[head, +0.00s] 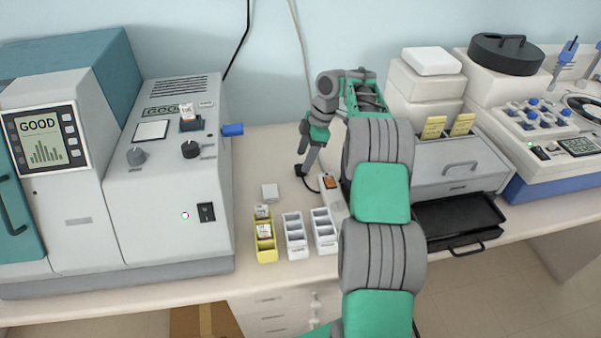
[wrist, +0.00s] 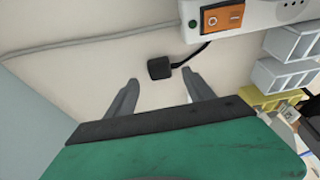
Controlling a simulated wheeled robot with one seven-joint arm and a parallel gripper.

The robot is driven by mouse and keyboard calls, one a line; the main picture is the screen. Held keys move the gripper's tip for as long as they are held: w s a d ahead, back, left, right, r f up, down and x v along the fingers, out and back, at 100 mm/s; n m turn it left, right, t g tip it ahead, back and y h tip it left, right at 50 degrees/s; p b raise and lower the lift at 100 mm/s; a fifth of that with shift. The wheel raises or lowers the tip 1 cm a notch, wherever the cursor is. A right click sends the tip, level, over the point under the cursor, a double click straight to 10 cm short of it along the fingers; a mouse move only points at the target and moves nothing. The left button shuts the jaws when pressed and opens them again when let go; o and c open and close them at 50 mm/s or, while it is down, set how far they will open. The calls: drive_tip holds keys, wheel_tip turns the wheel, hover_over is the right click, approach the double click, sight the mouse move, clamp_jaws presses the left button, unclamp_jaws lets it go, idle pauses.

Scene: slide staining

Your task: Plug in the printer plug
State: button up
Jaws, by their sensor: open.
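A small black plug (wrist: 159,68) lies on the counter, with a black cord running toward a white power strip (wrist: 262,17). In the head view the plug (head: 299,170) is beside my fingertips, left of the strip (head: 335,205). My gripper (wrist: 161,78) is open, with one finger on each side of the plug's near side; nothing is held. In the head view my gripper (head: 304,165) points down. I cannot tell whether the fingers touch the plug. The strip has an orange switch (wrist: 221,17). A grey printer-like machine (head: 460,165) stands right; my arm hides part of the strip.
Left of the strip stand a yellow rack (head: 265,248) and white racks (head: 294,240). A large grey machine (head: 165,225) stands left. A black tray (head: 430,238) juts out right. A grey cable (wrist: 90,40) crosses the counter.

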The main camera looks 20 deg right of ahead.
sight(300, 167)
drive_tip(key=x, duration=0.3)
drive_tip(key=shift+f, duration=0.2)
drive_tip(key=shift+c, duration=0.2)
clamp_jaws()
idle(0.4)
drive_tip(key=shift+r, duration=0.1)
